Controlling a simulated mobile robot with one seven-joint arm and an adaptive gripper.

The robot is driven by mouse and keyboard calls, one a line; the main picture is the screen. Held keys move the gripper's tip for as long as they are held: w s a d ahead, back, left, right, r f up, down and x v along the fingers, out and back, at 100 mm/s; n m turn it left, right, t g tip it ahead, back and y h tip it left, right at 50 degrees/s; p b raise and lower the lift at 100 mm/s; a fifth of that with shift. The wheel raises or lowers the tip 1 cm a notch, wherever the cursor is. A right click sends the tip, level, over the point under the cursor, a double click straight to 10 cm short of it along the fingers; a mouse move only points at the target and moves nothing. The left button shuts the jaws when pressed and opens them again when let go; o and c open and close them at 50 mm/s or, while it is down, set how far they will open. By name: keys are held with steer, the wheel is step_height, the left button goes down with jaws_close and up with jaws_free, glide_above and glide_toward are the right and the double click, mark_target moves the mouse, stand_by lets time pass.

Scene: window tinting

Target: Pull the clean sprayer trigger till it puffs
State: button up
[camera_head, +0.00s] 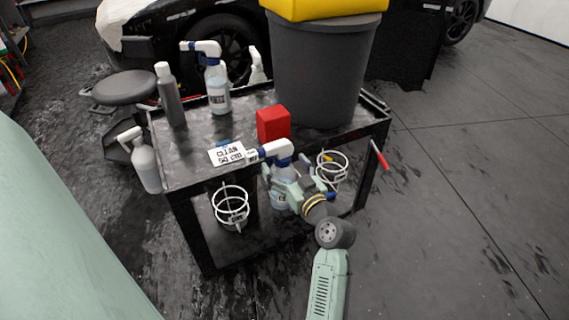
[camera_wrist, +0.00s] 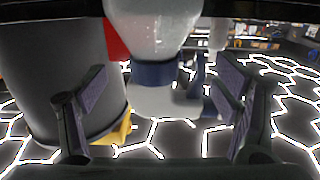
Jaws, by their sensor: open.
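A spray bottle with a white and blue trigger head (camera_head: 277,149) and a clear, bluish body stands upright at the front of the cart. My gripper (camera_head: 288,188) is at this bottle from the front right, and its fingers partly cover the body. In the wrist view, which looks upside down, the bottle's blue collar (camera_wrist: 156,73) and pale head show beyond and between the open fingers (camera_wrist: 161,78). No finger clearly touches the bottle. The trigger itself is hard to make out. A white card reading "CLEAN 50 CM" (camera_head: 227,154) lies on the cart top beside the head.
The black cart (camera_head: 188,153) carries a red box (camera_head: 273,123), a grey bin (camera_head: 322,75) with a yellow top, another blue-and-white sprayer (camera_head: 217,88) and a grey bottle (camera_head: 171,97). Wire rings (camera_head: 230,206) (camera_head: 332,167) hang in front. A white sprayer (camera_head: 145,163) hangs left. Floor at right is clear.

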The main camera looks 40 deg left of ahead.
steer(key=v, duration=1.1)
steer(key=shift+d, duration=0.2)
